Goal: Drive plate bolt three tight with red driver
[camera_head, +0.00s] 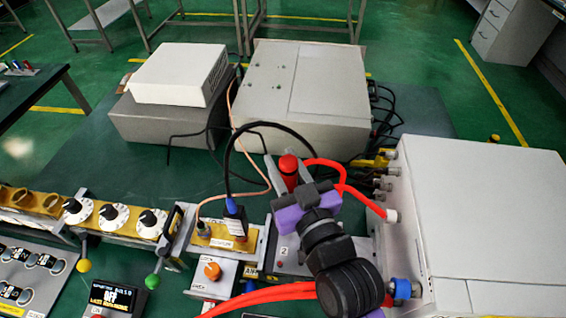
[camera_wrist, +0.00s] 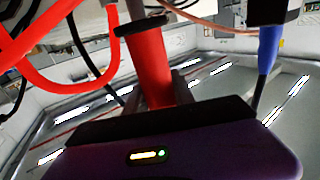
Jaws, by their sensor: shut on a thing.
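The red driver (camera_head: 289,165) stands roughly upright among the waveguide parts, its red handle topmost. In the wrist view its red handle (camera_wrist: 150,72) runs up from between the fingers to a dark collar. My gripper (camera_head: 293,187), purple and black, is shut on the driver's handle; its fingers (camera_wrist: 158,92) lie on both sides of it in the wrist view. The driver's tip is hidden behind my gripper and the parts around it. I cannot make out plate bolt three or tell whether the tip touches a bolt.
Red hoses (camera_head: 345,178) loop close beside my gripper toward the large white cabinet (camera_head: 480,200) at right. A black cable (camera_head: 228,160) arches on the left by a blue-tipped connector (camera_head: 232,208) on a brass block. Grey boxes (camera_head: 300,90) stand behind; a knobbed waveguide row (camera_head: 115,215) is at left.

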